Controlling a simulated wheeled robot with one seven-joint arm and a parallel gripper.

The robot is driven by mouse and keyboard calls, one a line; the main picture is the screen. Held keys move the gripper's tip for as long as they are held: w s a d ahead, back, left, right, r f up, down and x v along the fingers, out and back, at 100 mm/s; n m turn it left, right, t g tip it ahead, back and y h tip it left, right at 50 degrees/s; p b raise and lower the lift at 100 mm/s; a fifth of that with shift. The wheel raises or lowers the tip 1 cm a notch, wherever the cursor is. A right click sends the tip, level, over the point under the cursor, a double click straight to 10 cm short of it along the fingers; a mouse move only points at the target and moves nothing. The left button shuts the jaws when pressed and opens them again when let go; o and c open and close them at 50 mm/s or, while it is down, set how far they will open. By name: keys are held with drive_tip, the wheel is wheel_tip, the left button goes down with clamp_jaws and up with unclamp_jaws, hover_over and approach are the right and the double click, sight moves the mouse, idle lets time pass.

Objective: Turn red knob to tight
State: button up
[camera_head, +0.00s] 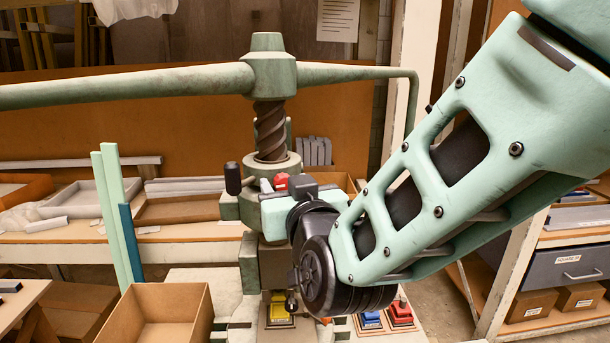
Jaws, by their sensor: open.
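A red knob (281,181) sits on the collar of the green press, just below its thick screw (270,130). My arm comes in from the upper right, and its dark wrist joint is in front of the press. My gripper (276,186) is at the collar, close around or beside the red knob, and is small and partly hidden by my own wrist. Its jaws are open. I cannot tell whether they touch the knob. The knob's lower and right parts are covered.
The press's long bar (130,86) spans the view above. A black handle (233,178) sticks up left of the collar. An open cardboard box (160,315) stands at front left. Blue (371,320) and red (400,313) pieces lie on the base at lower right.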

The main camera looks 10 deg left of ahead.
drive_tip(key=shift+w+a, duration=0.2)
drive_tip(key=shift+w, duration=0.15)
drive_tip(key=c, duration=0.9)
drive_tip(key=shift+c, duration=0.2)
